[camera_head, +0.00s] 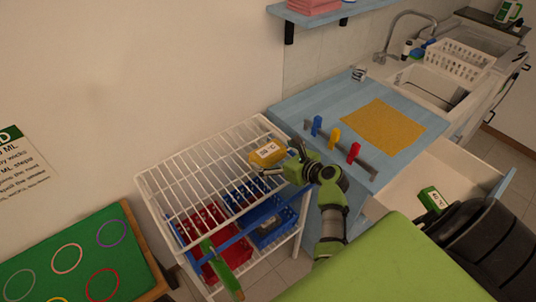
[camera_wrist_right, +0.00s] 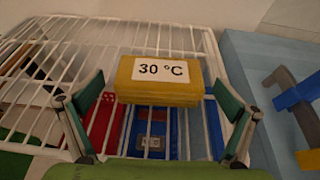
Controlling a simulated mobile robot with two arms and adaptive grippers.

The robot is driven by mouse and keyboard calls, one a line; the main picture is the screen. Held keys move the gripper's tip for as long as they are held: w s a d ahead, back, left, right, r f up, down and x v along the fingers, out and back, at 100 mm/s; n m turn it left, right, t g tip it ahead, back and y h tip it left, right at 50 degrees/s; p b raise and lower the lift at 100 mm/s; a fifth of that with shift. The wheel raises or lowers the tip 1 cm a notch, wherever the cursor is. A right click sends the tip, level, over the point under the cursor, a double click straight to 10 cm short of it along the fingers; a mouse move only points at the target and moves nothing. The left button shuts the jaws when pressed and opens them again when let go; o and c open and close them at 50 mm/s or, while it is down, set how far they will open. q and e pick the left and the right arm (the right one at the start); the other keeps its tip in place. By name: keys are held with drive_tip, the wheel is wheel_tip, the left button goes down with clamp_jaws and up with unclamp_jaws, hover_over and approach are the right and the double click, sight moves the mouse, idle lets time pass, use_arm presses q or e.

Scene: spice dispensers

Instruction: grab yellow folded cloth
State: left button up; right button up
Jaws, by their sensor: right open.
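The yellow folded cloth (camera_head: 268,154) with a white "30 °C" label lies on top of the white wire rack (camera_head: 160,190), near its right side. In the right wrist view the cloth (camera_wrist_right: 160,92) sits ahead of my right gripper (camera_wrist_right: 157,112), between the lines of its two spread fingers. My right gripper (camera_head: 279,161) is open and empty, coming at the cloth from the right in the head view. I cannot tell whether a fingertip touches the cloth.
Red and blue crates (camera_head: 202,222) stand below the wire top. Right of the rack is a blue counter (camera_head: 300,103) with a flat yellow mat (camera_head: 382,124) and a rail of coloured hooks (camera_head: 335,146). An open drawer (camera_head: 400,194) juts out below it.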

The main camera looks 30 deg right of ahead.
sight(272, 153)
drive_tip(key=shift+x, duration=1.9)
drive_tip(key=shift+s, duration=0.1)
drive_tip(key=c, duration=1.1)
drive_tip(key=shift+o, duration=0.2)
